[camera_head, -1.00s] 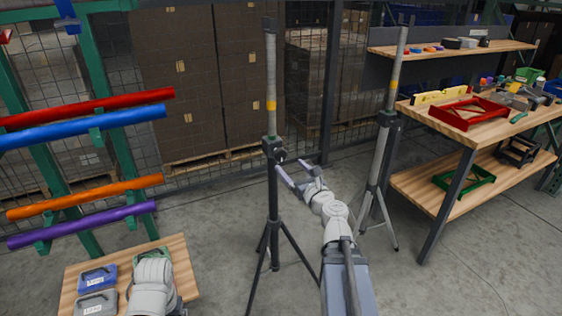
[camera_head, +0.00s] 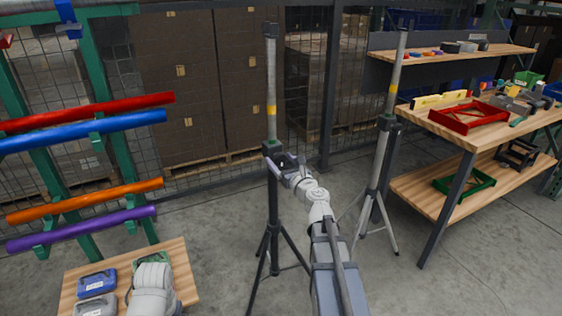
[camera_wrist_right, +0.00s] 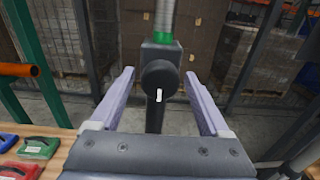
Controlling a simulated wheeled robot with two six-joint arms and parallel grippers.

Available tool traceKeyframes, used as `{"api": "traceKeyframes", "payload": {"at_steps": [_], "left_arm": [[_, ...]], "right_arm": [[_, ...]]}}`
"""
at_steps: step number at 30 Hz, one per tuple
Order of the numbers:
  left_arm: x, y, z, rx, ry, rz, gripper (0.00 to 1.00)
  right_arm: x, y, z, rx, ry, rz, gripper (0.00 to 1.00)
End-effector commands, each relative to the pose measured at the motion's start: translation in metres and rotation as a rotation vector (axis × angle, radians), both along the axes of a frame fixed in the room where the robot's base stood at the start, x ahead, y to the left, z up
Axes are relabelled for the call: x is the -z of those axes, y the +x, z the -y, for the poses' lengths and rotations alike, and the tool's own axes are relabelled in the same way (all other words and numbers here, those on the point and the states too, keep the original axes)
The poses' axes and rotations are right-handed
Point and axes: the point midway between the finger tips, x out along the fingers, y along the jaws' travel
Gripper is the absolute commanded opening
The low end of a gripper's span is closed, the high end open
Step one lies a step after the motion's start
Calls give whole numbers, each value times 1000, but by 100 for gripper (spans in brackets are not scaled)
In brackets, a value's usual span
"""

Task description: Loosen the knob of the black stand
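The black stand (camera_head: 273,203) is a tripod with a grey pole and a yellow band, upright in the middle of the head view. Its round black knob (camera_wrist_right: 161,78) has a white mark and faces the right wrist camera, below a green collar. My right gripper (camera_head: 278,157) is at the knob's height. In the right wrist view, its two open fingers (camera_wrist_right: 161,88) stand one on each side of the knob, with gaps between. My left arm shows at the lower left of the head view, but its fingers cannot be made out.
A grey tripod stand (camera_head: 377,170) stands to the right, near a wooden workbench (camera_head: 440,122) with red and green frames. A rack at left holds coloured tubes (camera_head: 90,130). A low wooden table (camera_head: 178,262) with small cases (camera_head: 96,284) is at lower left.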

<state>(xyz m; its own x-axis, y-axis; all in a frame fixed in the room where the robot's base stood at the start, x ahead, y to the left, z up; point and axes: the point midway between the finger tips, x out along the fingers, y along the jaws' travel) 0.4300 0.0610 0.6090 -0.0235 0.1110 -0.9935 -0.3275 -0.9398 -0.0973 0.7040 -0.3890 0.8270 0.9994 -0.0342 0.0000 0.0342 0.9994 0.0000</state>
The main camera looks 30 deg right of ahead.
Motion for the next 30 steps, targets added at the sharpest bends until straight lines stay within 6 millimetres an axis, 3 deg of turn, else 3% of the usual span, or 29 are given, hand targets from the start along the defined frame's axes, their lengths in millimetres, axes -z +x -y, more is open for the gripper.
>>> {"api": "traceKeyframes", "payload": {"at_steps": [2,20,30], "left_arm": [[0,0,0,0,0,0,84],[0,0,0,0,0,0,84],[0,0,0,0,0,0,84]], "right_arm": [[0,0,0,0,0,0,69],[0,0,0,0,0,0,1],[0,0,0,0,-54,-2,0]]}}
